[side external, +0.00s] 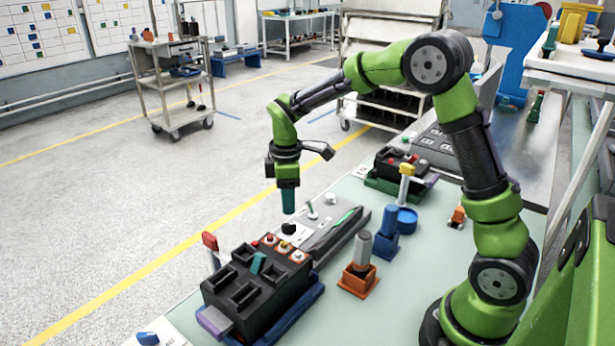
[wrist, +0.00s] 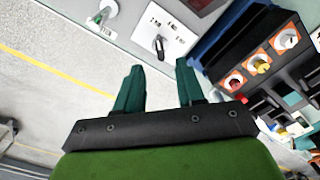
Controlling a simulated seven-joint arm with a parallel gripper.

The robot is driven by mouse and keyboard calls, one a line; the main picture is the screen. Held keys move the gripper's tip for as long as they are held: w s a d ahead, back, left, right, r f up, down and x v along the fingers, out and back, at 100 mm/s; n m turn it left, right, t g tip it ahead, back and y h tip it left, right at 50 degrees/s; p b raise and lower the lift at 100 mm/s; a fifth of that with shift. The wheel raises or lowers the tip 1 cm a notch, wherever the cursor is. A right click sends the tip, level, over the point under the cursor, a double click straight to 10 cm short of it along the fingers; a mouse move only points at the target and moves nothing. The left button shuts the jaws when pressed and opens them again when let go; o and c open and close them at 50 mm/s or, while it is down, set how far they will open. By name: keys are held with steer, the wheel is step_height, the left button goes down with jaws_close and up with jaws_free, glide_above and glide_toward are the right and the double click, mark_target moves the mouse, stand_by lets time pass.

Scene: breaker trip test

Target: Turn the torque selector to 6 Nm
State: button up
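The likely torque selector is a small black knob (side external: 288,228) on a white plate on a grey panel (side external: 345,222). In the wrist view the knob (wrist: 159,46) shows as a dark pointer with a light edge on a white marked plate (wrist: 172,28). The markings are too small to read. My gripper (side external: 288,211) points down above the knob, apparently apart from it. In the wrist view the gripper's (wrist: 159,64) two teal fingers are spread with nothing between them, and the knob lies just beyond their tips.
A black breaker block (side external: 250,290) with red, yellow and white buttons stands close in front of the panel. A red-tipped lever (side external: 210,242) rises beside it. An orange holder (side external: 357,281) and a blue holder (side external: 384,246) stand to the right. Other small controls (side external: 312,210) rise from the panel.

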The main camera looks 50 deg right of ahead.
mark_target(289, 224)
step_height(289, 224, down, 7)
stand_by(0.3)
jaws_close()
